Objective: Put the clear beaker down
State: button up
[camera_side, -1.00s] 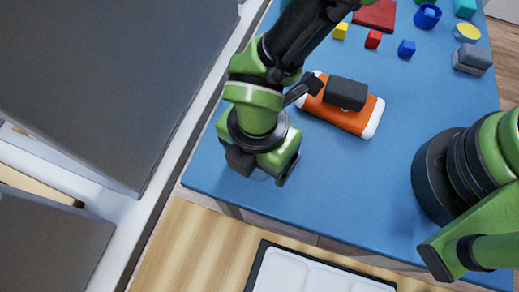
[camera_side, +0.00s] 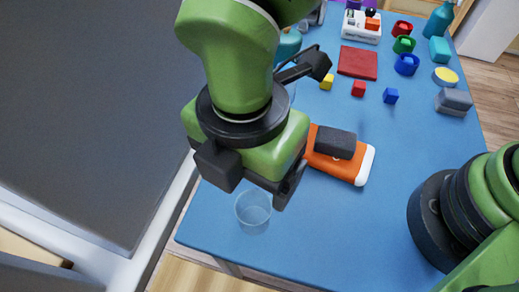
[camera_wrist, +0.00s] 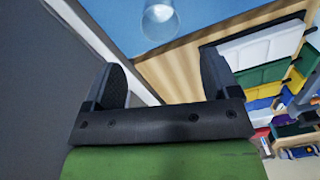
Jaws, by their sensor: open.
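The clear beaker (camera_side: 253,212) stands on the blue table (camera_side: 330,225) near its front-left edge in the side view. In the wrist view the beaker (camera_wrist: 160,20) shows at the top, beyond the fingertips and cut by the frame edge. My gripper (camera_side: 255,180) is open and empty, above and behind the beaker in the side view. The two black fingers are wide apart in the wrist view (camera_wrist: 165,80), with nothing between them. The gripper looks clear of the beaker.
An orange and white case (camera_side: 340,165) with a dark block (camera_side: 335,142) on it lies right of my gripper. Small cubes, a red mat (camera_side: 357,63) and coloured rings stand farther back. A dark grey surface (camera_side: 80,120) lies left of the table. The front middle of the table is clear.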

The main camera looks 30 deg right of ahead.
jog(key=shift+r, duration=0.2)
jog(key=w+d+r+m+t+y, duration=0.3)
jog(key=w+d+r+m, duration=0.1)
jog(key=d+r+m, duration=1)
jog(key=s+d+r+m+t, duration=0.3)
jog(key=s+d+m, duration=0.5)
jog(key=d+m, duration=0.4)
jog(key=shift+d+m+t+h, duration=0.4)
jog(key=shift+m+t, duration=0.3)
jog(key=shift+m, duration=0.4)
